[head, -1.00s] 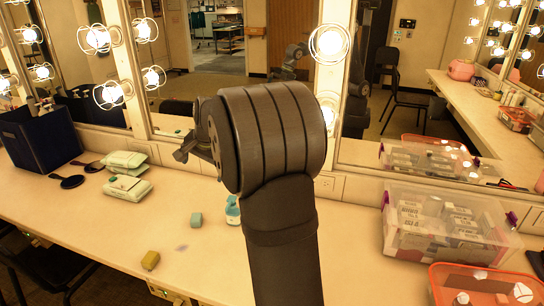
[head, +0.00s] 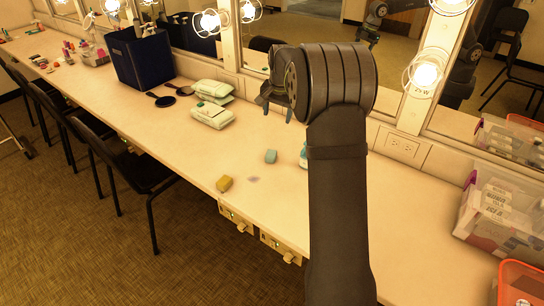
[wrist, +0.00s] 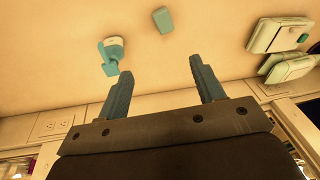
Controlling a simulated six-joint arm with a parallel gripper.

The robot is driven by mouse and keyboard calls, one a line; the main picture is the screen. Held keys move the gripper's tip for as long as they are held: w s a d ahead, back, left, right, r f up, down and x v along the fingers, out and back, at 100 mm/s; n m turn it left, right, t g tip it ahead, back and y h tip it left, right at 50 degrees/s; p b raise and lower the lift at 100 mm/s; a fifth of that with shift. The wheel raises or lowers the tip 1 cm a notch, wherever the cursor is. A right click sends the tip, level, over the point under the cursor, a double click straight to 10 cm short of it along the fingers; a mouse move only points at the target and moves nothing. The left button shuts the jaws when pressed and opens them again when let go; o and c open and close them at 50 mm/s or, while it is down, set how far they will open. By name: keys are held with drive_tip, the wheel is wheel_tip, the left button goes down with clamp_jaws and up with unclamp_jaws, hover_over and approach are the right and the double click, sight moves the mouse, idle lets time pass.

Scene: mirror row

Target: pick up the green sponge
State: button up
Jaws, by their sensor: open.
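The green sponge (head: 270,156) is a small blue-green block lying on the counter (head: 180,150), left of a bottle in the head view. It also shows at the top of the wrist view, where the sponge (wrist: 162,19) lies beyond the fingertips. My gripper (head: 277,106) is above the counter near the mirror wall, partly hidden behind my own arm in the head view. In the wrist view my gripper (wrist: 160,67) has its two blue-grey fingers apart with nothing between them.
A teal and white bottle (wrist: 112,50) stands near the sponge. Wipes packs (head: 212,115), dark hand mirrors (head: 160,100) and a navy box (head: 141,60) are left. A clear bin (head: 495,210) is right. Black chairs (head: 130,165) line the front.

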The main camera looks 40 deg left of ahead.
drive_tip(key=n+h, duration=0.1)
drive_tip(key=n, duration=0.1)
approach(271, 154)
drive_tip(key=f, duration=0.2)
drive_tip(key=w+f, duration=0.1)
drive_tip(key=f, duration=0.1)
drive_tip(key=shift+a+f, duration=0.2)
drive_tip(key=shift+a, duration=0.05)
drive_tip(key=shift+w+a+f, duration=0.15)
drive_tip(key=shift+f, duration=1.15)
drive_tip(key=shift+w+a+f, duration=0.15)
drive_tip(key=shift+f, duration=1.15)
drive_tip(key=c, duration=1.1)
wheel_tip(271, 154, up, 10)
